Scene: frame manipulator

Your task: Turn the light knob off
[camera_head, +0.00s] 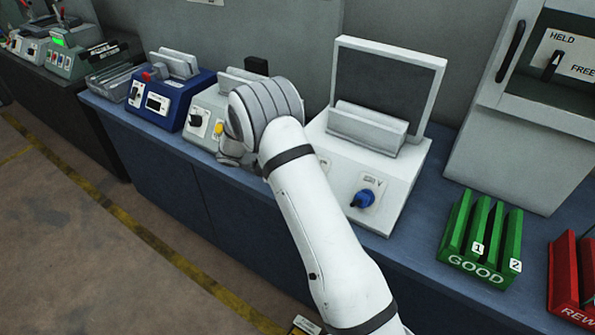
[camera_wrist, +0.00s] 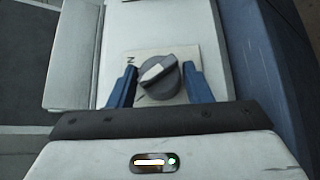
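In the wrist view a dark grey round knob (camera_wrist: 158,78) with a pale pointer bar sits on a beige label plate (camera_wrist: 135,60); a letter N shows there. My gripper (camera_wrist: 158,82) has its two blue fingers on either side of the knob, with a slight gap at the left; contact at the right is unclear.
A grey device with a yellow knob (camera_head: 218,128) and a blue device (camera_head: 172,100) stand left of my arm. A green GOOD rack (camera_head: 475,265), a red rack (camera_head: 572,310) and a grey cabinet (camera_head: 490,150) stand to the right. The bench front edge runs below.

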